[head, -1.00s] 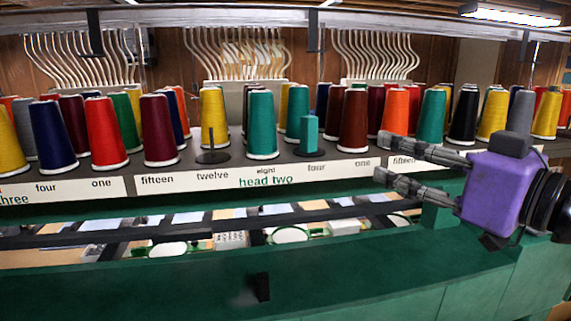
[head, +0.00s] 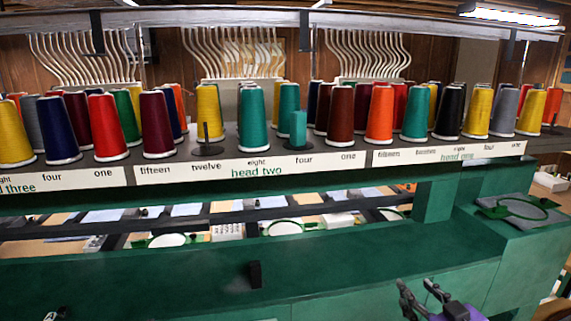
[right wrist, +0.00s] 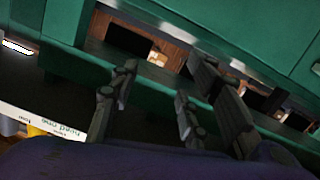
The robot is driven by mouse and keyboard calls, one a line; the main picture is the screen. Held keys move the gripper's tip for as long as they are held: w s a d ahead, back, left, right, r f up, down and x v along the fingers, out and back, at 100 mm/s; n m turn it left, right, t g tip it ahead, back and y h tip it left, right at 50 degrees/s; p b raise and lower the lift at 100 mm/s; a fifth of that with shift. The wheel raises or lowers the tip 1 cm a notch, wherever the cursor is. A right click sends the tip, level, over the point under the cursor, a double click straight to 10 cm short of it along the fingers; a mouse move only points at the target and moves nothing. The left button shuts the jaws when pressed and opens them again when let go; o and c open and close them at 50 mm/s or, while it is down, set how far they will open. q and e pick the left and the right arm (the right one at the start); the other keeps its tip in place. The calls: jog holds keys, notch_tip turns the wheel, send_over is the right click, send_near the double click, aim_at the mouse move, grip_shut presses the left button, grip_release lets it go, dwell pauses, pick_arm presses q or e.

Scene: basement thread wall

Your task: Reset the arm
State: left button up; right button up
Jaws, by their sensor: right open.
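My right gripper (head: 418,289) is low in the head view, right of the middle, in front of the green machine front (head: 385,285). Its two dark fingers are apart with nothing between them, and the purple body is cut off by the bottom edge. In the right wrist view the fingers (right wrist: 155,100) also stand apart and empty, with green panels behind.
Coloured thread cones, among them a teal cone (head: 252,120) and an orange cone (head: 380,115), stand on the long shelf (head: 225,166) above the green machine. A green hoop (head: 517,208) lies at right. A small dark thing shows at bottom left.

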jog(key=s+a+f+g, duration=0.1)
jog(key=s+f, duration=0.2)
jog(key=f, duration=0.3)
jog(key=s+a+f+m+g+h, duration=0.1)
jog(key=s+f, duration=0.2)
jog(key=f, duration=0.3)
jog(key=s+a+f+g, duration=0.1)
jog(key=s+f, duration=0.3)
jog(key=f, duration=0.3)
jog(key=s+a+f+m+g, duration=0.1)
jog(key=s+a+f, duration=0.3)
jog(key=s+f, duration=0.3)
jog(key=s+a+f+m+g, duration=0.1)
jog(key=s+a+f+g, duration=0.1)
jog(key=s+a+f, duration=0.2)
jog(key=s+f, duration=0.3)
jog(key=s, duration=0.4)
jog(key=shift+s+m+g+h, duration=0.15)
jog(key=shift+m+g+h, duration=0.15)
